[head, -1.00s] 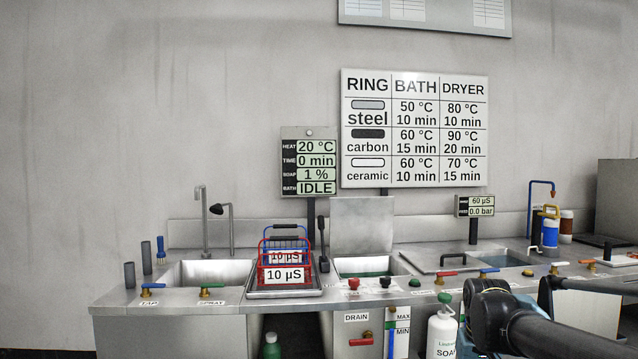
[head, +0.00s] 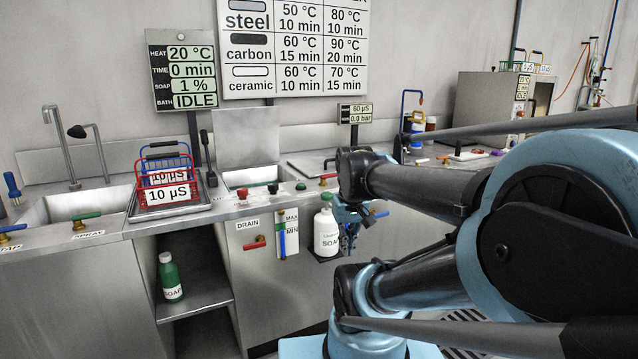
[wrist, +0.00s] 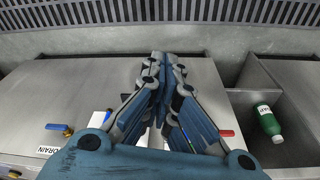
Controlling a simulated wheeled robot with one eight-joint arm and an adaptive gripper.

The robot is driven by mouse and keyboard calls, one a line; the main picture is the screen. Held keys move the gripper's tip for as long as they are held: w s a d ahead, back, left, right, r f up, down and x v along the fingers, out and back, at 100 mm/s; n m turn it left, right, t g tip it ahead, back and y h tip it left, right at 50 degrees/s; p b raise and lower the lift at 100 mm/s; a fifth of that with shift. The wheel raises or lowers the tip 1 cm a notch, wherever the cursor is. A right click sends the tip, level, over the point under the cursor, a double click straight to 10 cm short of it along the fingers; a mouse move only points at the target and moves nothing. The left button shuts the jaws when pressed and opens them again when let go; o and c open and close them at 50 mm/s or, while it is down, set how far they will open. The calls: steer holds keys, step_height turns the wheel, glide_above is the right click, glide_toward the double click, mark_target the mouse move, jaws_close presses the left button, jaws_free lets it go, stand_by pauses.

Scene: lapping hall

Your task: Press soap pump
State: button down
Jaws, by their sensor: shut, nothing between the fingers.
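A white soap bottle (head: 326,232) with a green pump top (head: 326,197) stands upright on a small dark bracket at the front of the bench in the head view. My gripper (head: 348,248) is just to its right in that picture, fingers pointing down, partly overlapped by my arm. I cannot tell whether it touches the bottle. In the wrist view my gripper (wrist: 160,62) has its fingers closed together with nothing between them. White patches show behind the fingers there, but I cannot tell whether they are the bottle.
A green soap bottle (head: 171,277) stands on the open shelf under the bench; it also shows in the wrist view (wrist: 268,121). A red drain handle (head: 254,243) and a level gauge (head: 285,233) are left of the white bottle. Red and blue baskets (head: 166,178) sit above.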

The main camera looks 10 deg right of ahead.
steer(key=w+r+n+g, duration=0.1)
steer(key=w+r+n, duration=0.1)
steer(key=w+r, duration=1.3)
step_height(320, 180, up, 4)
steer(key=g, duration=0.1)
glide_above(327, 196)
steer(key=w, duration=0.2)
steer(key=shift+w+n, duration=0.5)
steer(key=shift+w, duration=0.45)
step_height(327, 196, down, 14)
steer(key=shift+f, duration=0.1)
